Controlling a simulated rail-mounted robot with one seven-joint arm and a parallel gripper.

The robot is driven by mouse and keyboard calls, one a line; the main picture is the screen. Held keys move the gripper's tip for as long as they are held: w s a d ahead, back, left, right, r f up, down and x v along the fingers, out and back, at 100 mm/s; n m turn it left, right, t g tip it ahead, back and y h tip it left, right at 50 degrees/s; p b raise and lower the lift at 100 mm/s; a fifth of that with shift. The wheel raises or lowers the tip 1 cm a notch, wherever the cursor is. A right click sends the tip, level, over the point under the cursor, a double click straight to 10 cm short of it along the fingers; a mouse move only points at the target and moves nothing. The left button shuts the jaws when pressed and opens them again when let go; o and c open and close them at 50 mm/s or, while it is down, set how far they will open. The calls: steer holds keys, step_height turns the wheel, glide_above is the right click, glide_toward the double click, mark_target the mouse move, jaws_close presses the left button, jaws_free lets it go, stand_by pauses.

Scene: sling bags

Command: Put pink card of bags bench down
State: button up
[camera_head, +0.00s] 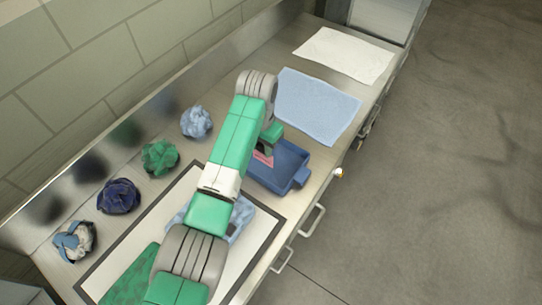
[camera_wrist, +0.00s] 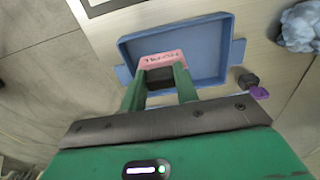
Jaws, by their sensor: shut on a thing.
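The pink card (camera_wrist: 163,59) with dark lettering is between the fingertips of my gripper (camera_wrist: 160,82) in the wrist view. My gripper is shut on it. The card is over the blue tray (camera_wrist: 205,38); I cannot tell whether it touches the tray floor. In the head view a small part of the pink card (camera_head: 263,158) shows at the left side of the blue tray (camera_head: 292,163), beside my green gripper (camera_head: 266,147). My arm hides part of the tray there.
Crumpled cloths in light blue (camera_head: 196,122), green (camera_head: 159,157), navy (camera_head: 119,196) and grey-blue (camera_head: 74,241) line the back of the bench. A flat light blue cloth (camera_head: 318,105) and a white cloth (camera_head: 344,54) lie farther along. A framed white mat (camera_head: 140,232) lies under my arm.

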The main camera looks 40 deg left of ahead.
step_height(320, 180, down, 9)
steer(key=shift+r+b, duration=0.1)
steer(key=shift+b, duration=0.65)
steer(key=o, duration=1)
step_height(320, 180, up, 12)
steer(key=shift+s+p, duration=0.15)
steer(key=shift+p, duration=0.95)
steer(key=shift+d, duration=0.1)
